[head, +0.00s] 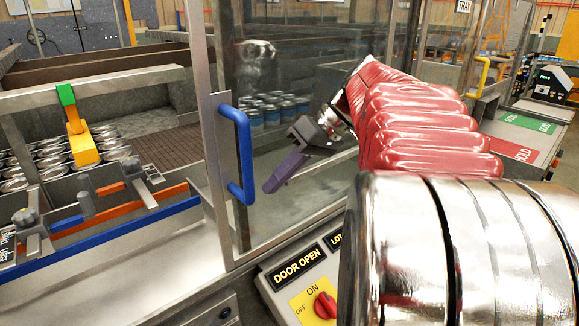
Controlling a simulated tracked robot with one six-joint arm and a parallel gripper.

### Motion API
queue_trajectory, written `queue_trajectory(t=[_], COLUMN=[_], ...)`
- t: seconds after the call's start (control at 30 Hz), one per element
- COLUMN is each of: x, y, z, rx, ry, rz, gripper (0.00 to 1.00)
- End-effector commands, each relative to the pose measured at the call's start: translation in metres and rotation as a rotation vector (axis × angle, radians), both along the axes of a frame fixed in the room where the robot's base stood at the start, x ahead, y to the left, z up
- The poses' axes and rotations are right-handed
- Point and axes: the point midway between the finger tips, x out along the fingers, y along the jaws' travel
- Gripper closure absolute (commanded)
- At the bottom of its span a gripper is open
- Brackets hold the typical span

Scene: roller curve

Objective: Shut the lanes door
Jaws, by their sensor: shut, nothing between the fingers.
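The lanes door is a clear glass panel (300,60) in a grey metal frame, with a blue bar handle (243,150) upright on its left edge. The space to the left of that edge is open, and the lanes inside show there without glass. My gripper (271,185) has purple fingers, shut with nothing between them. It points down and left, just right of the handle's lower half. A small gap shows between fingertips and handle in this view; the depth between them is hard to tell. My red-sleeved arm hides part of the door's right side.
Silver cans (65,160) stand in the lanes at left, with a yellow and green part (80,135) above them. Blue-sided cans (270,110) stand behind the glass. A control panel (300,285) reading DOOR OPEN, with a red knob (325,305), sits below the gripper.

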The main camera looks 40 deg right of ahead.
Motion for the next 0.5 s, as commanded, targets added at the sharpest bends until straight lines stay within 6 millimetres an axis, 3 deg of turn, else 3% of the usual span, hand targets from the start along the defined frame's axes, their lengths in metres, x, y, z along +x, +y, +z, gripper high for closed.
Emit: queue_trajectory(t=[0.2, 0.5], x=[-0.001, -0.002], y=[0.028, 0.036], z=[0.008, 0.01], rx=[-0.003, -0.001], ry=[-0.003, -0.003], rz=[0.003, 0.0], gripper=[1.0, 1.0])
